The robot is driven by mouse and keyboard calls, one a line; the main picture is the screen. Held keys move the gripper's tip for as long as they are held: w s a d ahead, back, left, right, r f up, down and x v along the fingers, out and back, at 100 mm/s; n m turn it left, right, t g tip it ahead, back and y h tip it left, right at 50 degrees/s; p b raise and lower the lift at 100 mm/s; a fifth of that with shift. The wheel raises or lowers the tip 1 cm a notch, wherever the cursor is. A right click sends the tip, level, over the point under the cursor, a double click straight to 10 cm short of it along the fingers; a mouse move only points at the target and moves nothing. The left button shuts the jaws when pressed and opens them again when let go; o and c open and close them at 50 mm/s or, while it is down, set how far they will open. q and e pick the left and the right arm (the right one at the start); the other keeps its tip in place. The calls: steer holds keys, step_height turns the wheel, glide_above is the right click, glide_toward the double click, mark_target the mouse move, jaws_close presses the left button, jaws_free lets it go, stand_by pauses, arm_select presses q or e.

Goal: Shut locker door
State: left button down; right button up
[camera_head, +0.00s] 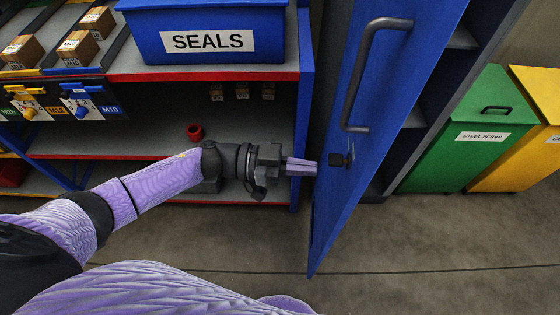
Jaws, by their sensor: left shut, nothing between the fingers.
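The blue locker door (375,110) stands swung open, its face turned toward the left. My left gripper (316,168) is shut and empty. Its fingertips point right and are close to the door's left edge, near latch height; I cannot tell whether they touch. My right gripper is not in view.
A shelf rack with red-edged boards (220,75) stands left of the door, holding a blue SEALS bin (205,15) and a small red cup (194,132). A green steel scrap bin (470,135) and a yellow bin (520,158) stand at right. The floor (420,240) in front is clear.

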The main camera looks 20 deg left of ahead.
mark_target(352, 172)
arm_select(q)
steer(key=x, duration=0.5)
steer(key=shift+w+d, duration=0.1)
steer(key=shift+d, duration=0.3)
steer(key=shift+d, duration=0.1)
